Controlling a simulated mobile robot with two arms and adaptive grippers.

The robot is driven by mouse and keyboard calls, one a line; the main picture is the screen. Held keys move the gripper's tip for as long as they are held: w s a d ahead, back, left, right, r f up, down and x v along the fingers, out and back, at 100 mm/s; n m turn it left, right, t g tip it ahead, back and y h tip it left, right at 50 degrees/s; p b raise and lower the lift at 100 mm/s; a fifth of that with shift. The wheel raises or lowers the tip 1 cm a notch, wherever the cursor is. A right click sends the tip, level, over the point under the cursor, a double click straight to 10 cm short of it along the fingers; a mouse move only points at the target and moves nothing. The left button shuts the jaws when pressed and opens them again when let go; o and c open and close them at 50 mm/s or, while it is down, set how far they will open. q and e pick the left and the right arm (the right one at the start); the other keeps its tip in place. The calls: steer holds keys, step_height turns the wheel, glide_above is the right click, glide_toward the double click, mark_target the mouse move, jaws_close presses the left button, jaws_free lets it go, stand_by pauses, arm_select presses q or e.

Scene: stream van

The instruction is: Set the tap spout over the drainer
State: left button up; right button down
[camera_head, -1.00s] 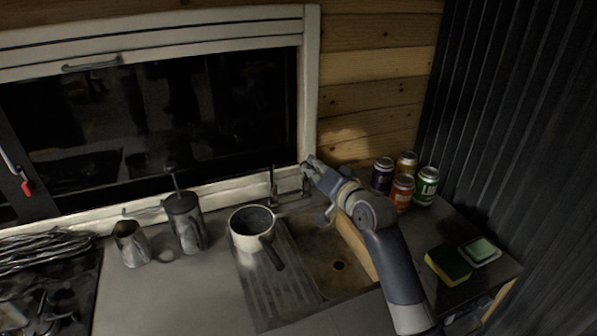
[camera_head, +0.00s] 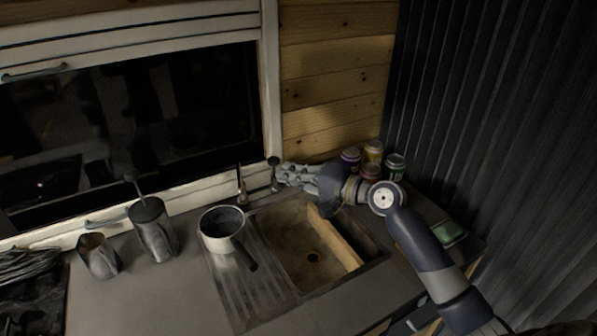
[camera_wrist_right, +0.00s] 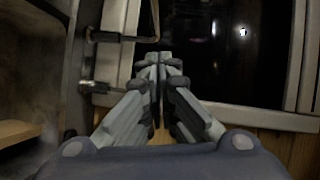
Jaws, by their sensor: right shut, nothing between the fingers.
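The tap (camera_head: 241,187) stands at the back edge of the sink, by the window frame. A dark-topped upright (camera_head: 274,174) stands just right of it. In the right wrist view, a dark bar of the tap (camera_wrist_right: 122,38) runs left of the fingertips. I cannot tell clearly which way the spout points. My right gripper (camera_head: 284,170) is shut and empty, beside the right-hand upright; contact is unclear. My left gripper is out of view.
Several cans (camera_head: 395,165) stand behind my right arm. A wooden board (camera_head: 338,238) crosses the basin. A French press (camera_head: 153,235) and metal jug (camera_head: 98,256) stand left of the drainer. A green-topped item (camera_head: 448,232) lies at the right. Bare counter (camera_head: 140,300) shows at front left.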

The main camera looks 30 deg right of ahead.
mark_target(241, 185)
steer(key=w+a+f+p, duration=0.1)
steer(key=w+a+p, duration=0.2)
steer(key=w+a, duration=0.2)
steer(key=shift+a+f, duration=0.25)
steer(key=shift+a, duration=0.4)
steer(key=shift+w, duration=0.1)
